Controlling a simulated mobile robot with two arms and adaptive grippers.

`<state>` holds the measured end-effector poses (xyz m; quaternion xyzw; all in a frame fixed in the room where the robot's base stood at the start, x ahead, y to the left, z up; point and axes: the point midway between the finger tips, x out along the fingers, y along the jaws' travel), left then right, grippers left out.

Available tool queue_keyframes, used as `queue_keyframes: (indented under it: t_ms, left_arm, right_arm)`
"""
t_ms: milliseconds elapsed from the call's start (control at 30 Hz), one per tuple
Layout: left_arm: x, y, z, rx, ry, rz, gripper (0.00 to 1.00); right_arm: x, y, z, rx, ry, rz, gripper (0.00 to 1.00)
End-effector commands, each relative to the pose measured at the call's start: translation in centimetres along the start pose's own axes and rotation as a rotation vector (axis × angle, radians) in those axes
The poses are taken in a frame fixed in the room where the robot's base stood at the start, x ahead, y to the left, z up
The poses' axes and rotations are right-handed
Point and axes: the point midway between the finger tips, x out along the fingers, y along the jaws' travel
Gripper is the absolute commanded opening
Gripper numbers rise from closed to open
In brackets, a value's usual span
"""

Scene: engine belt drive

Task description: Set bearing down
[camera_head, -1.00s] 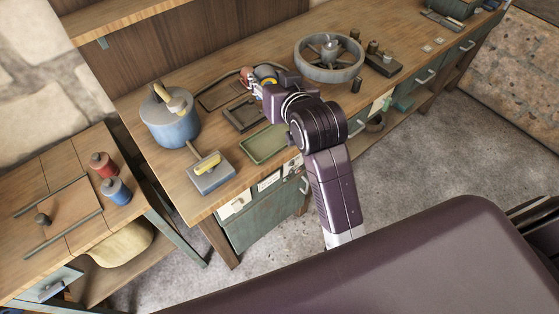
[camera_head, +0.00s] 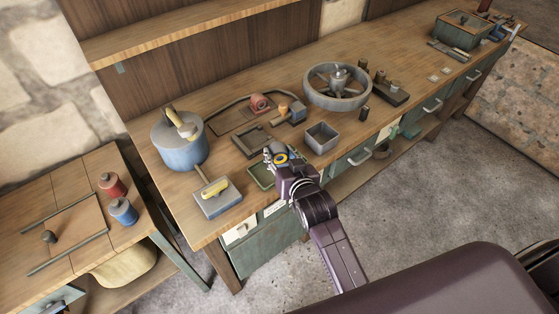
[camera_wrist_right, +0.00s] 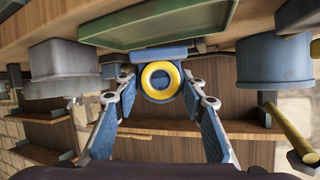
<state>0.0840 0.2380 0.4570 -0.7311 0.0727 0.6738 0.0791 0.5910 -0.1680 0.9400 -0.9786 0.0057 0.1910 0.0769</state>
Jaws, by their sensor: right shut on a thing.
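The bearing (camera_head: 282,158), a blue block with a yellow ring, is in my right gripper (camera_head: 279,156) above the front edge of the workbench. In the right wrist view the bearing (camera_wrist_right: 160,66) sits between the two fingers of the right gripper (camera_wrist_right: 160,84), which are shut on its sides. A shallow green tray (camera_head: 260,177) lies on the bench just left of and below the gripper, partly hidden by it. The tray (camera_wrist_right: 155,24) also shows beyond the bearing in the wrist view. Whether the bearing touches the tray cannot be told. My left gripper is not in view.
A grey open box (camera_head: 322,137) stands right of the gripper. A dark square frame (camera_head: 252,143), a red part (camera_head: 260,104) and a large spoked wheel (camera_head: 338,86) are behind.

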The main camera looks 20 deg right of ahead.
Motion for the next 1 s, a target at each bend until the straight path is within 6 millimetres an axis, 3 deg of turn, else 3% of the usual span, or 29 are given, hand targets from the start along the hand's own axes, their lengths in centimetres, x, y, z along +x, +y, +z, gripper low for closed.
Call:
queue_keyframes:
  t_ms: [233, 633, 667, 800, 1000]
  left_arm:
    - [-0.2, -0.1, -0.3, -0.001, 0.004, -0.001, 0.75]
    - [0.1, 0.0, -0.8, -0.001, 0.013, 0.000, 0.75]
    - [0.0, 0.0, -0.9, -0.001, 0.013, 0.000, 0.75]
    - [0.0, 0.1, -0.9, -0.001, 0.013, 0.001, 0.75]
    - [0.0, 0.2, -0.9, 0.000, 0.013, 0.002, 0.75]
  right_arm:
    - [1.1, 0.4, 2.6, 0.000, 0.000, -0.001, 0.00]
    - [1.3, 0.5, 3.1, 0.000, 0.002, -0.001, 0.00]
    - [1.3, 0.5, 3.2, 0.000, -0.003, 0.000, 0.41]
    - [1.3, 0.5, 3.2, 0.000, -0.003, 0.000, 0.55]
    - [1.3, 0.5, 3.2, 0.000, -0.003, 0.000, 0.55]
